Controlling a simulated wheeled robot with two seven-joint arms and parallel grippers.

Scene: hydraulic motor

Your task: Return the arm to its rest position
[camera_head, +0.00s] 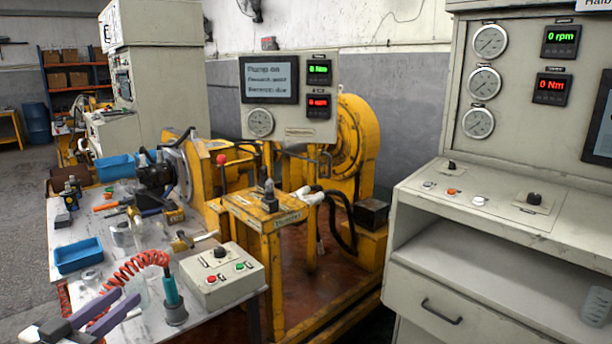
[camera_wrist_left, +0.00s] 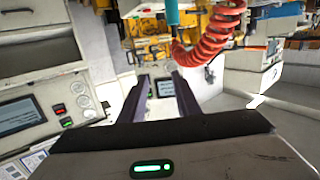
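My left gripper (camera_head: 128,299) is at the lower left of the head view, in front of the workbench (camera_head: 210,325). Its two dark purple-grey fingers are apart with nothing between them. In the left wrist view the gripper (camera_wrist_left: 161,80) also shows two separate fingers and an empty gap. The view there is tilted, with the surroundings slanted. My right arm and right gripper are not in the head view.
A teal tool (camera_head: 172,297) with a red coiled hose (camera_head: 140,266) stands close right of the left gripper. A control box (camera_head: 222,278), a blue tray (camera_head: 79,255) and several tools crowd the bench. A grey console (camera_head: 470,245) stands at right.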

